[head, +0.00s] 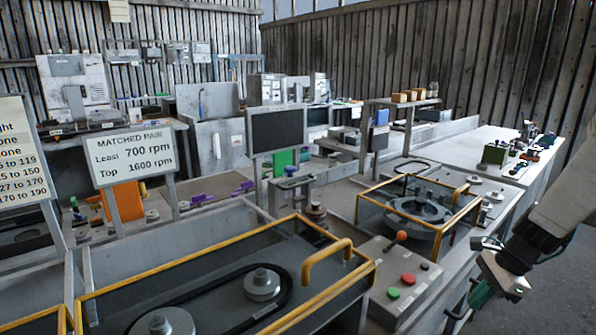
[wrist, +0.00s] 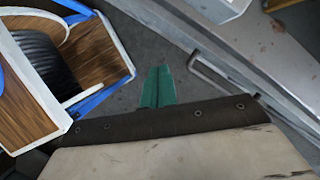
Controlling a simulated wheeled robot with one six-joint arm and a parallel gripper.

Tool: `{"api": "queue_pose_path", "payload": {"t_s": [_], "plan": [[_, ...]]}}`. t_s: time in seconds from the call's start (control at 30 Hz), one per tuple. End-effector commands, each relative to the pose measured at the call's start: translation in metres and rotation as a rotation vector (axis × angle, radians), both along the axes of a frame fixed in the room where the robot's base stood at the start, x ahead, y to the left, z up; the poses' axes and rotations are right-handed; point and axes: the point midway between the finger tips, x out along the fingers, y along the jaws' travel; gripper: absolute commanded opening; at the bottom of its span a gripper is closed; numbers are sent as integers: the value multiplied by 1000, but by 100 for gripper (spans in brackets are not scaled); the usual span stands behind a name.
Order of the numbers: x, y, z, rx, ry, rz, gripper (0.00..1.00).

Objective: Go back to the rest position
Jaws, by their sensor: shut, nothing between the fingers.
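My gripper (head: 479,296) is at the lower right of the head view, beside the front edge of the bench and below the level of its top. In the wrist view, its two green fingers (wrist: 158,88) lie together, shut and empty, over a grey floor. They appear apart from everything around them. The bench side with a bar handle (wrist: 222,83) runs close to their right in the wrist view. My arm comes in from the right edge of the head view.
A control box (head: 403,277) with an orange-knobbed lever and red and green buttons stands near my gripper. Yellow-railed guards (head: 325,257) enclose machines on the bench. A wood-and-blue object (wrist: 65,60) is left of the fingers. Open floor (head: 560,290) shows at right.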

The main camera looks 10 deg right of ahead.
Motion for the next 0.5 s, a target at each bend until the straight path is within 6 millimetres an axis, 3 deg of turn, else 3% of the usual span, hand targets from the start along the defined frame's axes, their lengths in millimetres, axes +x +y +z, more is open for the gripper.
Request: {"api": "queue_pose_path", "payload": {"t_s": [0.27, 0.5], "plan": [[-52, 80, 70, -81, -77, 692, 0], [-117, 140, 124, -188, -130, 1284, 0]]}}
